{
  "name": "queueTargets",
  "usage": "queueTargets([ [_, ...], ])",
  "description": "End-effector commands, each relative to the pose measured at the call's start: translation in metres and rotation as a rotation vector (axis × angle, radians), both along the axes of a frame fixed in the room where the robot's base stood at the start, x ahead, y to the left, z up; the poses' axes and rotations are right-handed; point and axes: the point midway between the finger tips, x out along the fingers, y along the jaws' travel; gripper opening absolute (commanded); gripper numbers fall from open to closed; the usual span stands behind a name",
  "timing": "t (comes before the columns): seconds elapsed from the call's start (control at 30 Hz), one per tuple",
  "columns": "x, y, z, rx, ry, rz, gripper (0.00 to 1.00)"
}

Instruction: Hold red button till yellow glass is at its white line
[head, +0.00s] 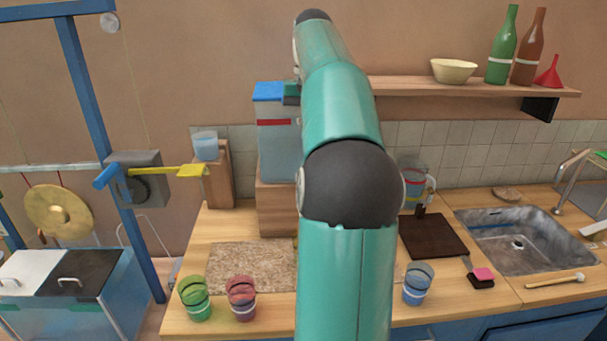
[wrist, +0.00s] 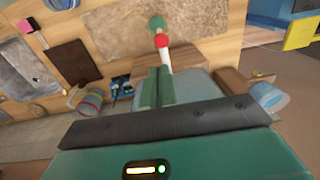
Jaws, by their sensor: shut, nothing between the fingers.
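My gripper (wrist: 158,74) is shut and empty in the wrist view, its fingertips just short of a round red button (wrist: 161,41) on a white stem. I cannot tell whether they touch. A round greenish thing (wrist: 156,23) shows just beyond the button, over the speckled mat; I cannot tell whether it is the yellow glass. No clearly yellow glass or its white line shows. In the head view my arm hides the middle, including the button. The blue-lidded tank (head: 278,150) stands behind my arm on a wooden block (head: 276,212).
The speckled mat (head: 238,268) lies left of my arm. A green glass (head: 195,298) and a red glass (head: 241,298) stand at the counter front; a blue glass (head: 418,283) is right. A dark board (head: 433,236), jug (head: 414,180) and sink (head: 522,238) lie beyond.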

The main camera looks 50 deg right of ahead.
Motion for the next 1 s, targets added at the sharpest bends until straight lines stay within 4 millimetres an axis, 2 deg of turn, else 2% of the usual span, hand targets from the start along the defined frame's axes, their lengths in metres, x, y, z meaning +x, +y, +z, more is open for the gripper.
queueTargets([
  [0.4, 0.003, 0.004, -0.08, 0.002, 0.002, 0.001, 0.0],
  [0.6, 0.005, 0.005, -0.109, 0.0, 0.001, 0.001, 0.0],
  [0.77, 0.006, 0.005, -0.119, 0.0, 0.0, 0.002, 0.0],
  [1.0, 0.006, 0.005, -0.119, -0.001, -0.001, 0.002, 0.0],
])
